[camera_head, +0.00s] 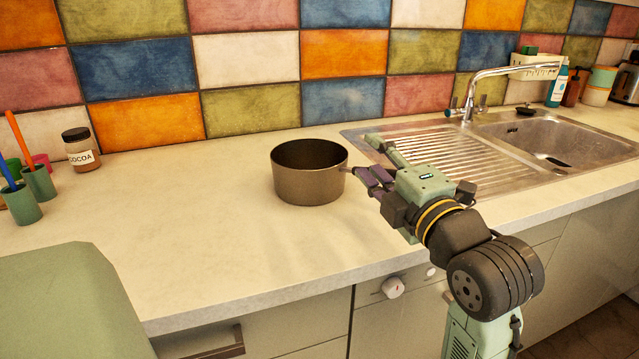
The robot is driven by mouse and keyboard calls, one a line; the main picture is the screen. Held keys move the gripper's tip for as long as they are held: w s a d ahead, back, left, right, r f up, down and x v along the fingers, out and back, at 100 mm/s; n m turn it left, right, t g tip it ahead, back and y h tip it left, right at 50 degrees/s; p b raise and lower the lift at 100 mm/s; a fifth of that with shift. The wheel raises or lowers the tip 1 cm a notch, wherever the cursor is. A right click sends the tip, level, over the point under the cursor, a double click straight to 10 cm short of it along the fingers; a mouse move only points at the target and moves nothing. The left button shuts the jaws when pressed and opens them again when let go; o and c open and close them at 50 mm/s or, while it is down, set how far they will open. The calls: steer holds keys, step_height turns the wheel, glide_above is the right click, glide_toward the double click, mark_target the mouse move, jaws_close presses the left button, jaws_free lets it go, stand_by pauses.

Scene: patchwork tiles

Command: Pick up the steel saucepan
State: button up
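The steel saucepan (309,186) stands upright on the pale worktop, left of the sink's drainer. It is round, brownish-grey and looks empty, though its bottom is not fully in view. A short piece of its handle shows at its right side, pointing towards my gripper (365,157). My gripper comes in from the right with its fingers apart, one farther back and one nearer the front. The handle's end seems to lie by or between the fingers; I cannot tell whether they touch it.
A steel sink with a ribbed drainer (437,150) and tap (490,80) is at the right. A cocoa jar (81,150) and green cups (38,182) with brushes stand at the left. The worktop (190,220) left of and before the pan is clear. A tiled wall rises behind.

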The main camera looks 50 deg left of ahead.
mark_target(339, 175)
step_height(339, 175, down, 5)
steer(key=w+d+n+h, duration=0.2)
steer(key=d+n, duration=0.1)
steer(key=shift+g, duration=0.3)
steer(key=p+x, duration=0.1)
steer(key=x, duration=0.4)
steer(key=shift+a, duration=0.25)
steer(key=x, duration=0.1)
steer(key=p+x, duration=0.1)
steer(key=x, duration=0.1)
steer(key=p+x, duration=0.1)
steer(key=x, duration=0.1)
steer(key=shift+s+f, duration=0.15)
steer(key=shift+f, duration=0.1)
jaws_close()
steer(key=shift+r, duration=0.1)
